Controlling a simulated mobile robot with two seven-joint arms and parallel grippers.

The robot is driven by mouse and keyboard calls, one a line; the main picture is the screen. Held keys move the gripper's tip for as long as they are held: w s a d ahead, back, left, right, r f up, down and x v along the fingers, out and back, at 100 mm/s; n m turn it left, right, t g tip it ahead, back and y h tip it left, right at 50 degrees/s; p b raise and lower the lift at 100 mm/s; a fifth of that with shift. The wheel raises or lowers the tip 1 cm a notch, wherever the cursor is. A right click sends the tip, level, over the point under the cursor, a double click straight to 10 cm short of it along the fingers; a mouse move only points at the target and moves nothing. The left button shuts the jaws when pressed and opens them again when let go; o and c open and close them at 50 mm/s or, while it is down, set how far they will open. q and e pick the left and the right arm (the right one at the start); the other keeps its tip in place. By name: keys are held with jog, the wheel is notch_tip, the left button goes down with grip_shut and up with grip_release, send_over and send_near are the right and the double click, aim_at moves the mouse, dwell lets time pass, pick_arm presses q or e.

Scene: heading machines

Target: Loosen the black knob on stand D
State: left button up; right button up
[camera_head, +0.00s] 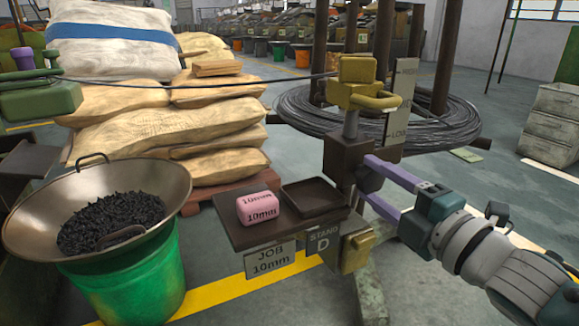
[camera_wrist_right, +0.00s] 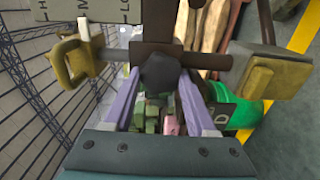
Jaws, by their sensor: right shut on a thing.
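Stand D (camera_head: 322,240) is a dark post with a "STAND D" label, a tray shelf and mustard-yellow blocks at its top (camera_head: 357,85) and foot (camera_head: 356,250). The black knob (camera_wrist_right: 160,73) is a dark faceted knob on the stand's side, seen in the right wrist view. My right gripper (camera_head: 363,180) reaches in from the right with its purple fingers at the post. In the right wrist view the fingers (camera_wrist_right: 160,82) are shut on the knob, one on each side. The knob is mostly hidden in the head view. My left gripper is not in view.
A pink 10mm block (camera_head: 258,207) sits on the shelf (camera_head: 240,236) beside a dark empty tray (camera_head: 314,196). A pan of black pieces (camera_head: 170,180) rests on a green bucket (camera_head: 135,285). Wire coils (camera_head: 440,125) lie behind the stand. Sacks (camera_head: 165,130) are stacked at left.

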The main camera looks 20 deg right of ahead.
jog(key=o, duration=1.4)
jog(key=shift+s, duration=0.25)
jog(key=s+p, duration=0.1)
jog(key=s, duration=0.2)
jog(key=s+p, duration=0.1)
jog(key=s, duration=0.5)
jog(key=shift+s+d+p, duration=0.2)
jog(key=shift+d+p, duration=0.2)
